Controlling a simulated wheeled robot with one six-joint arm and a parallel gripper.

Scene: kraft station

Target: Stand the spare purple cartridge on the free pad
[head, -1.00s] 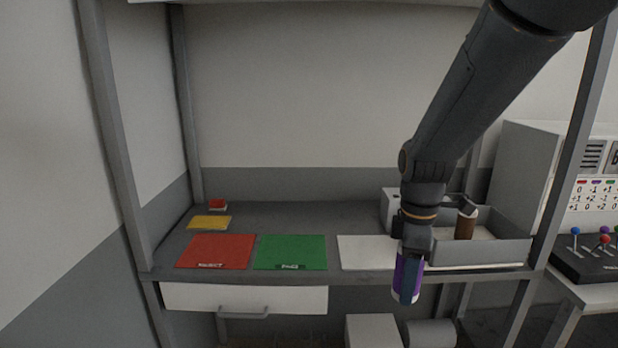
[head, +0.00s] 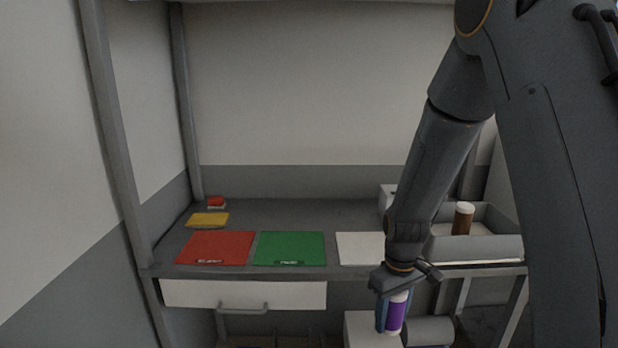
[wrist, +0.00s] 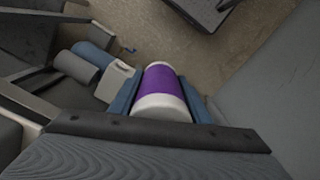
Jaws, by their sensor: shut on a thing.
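My gripper (head: 391,318) is shut on the purple cartridge (head: 398,315), which has white ends. It holds the cartridge roughly upright in front of the bench's front edge, clear of the bench top. In the wrist view the cartridge (wrist: 160,88) sits between the two blue fingers. Flat on the bench lie a red pad (head: 216,248), a green pad (head: 291,248), a white pad (head: 361,248) and a smaller yellow pad (head: 208,219). All four look bare, though my arm hides the white pad's right side.
A grey tray (head: 490,246) at the bench's right holds a brown cylinder with a white top (head: 463,218). A small red object (head: 216,202) is at the back left. A drawer with a handle (head: 243,308) is under the bench.

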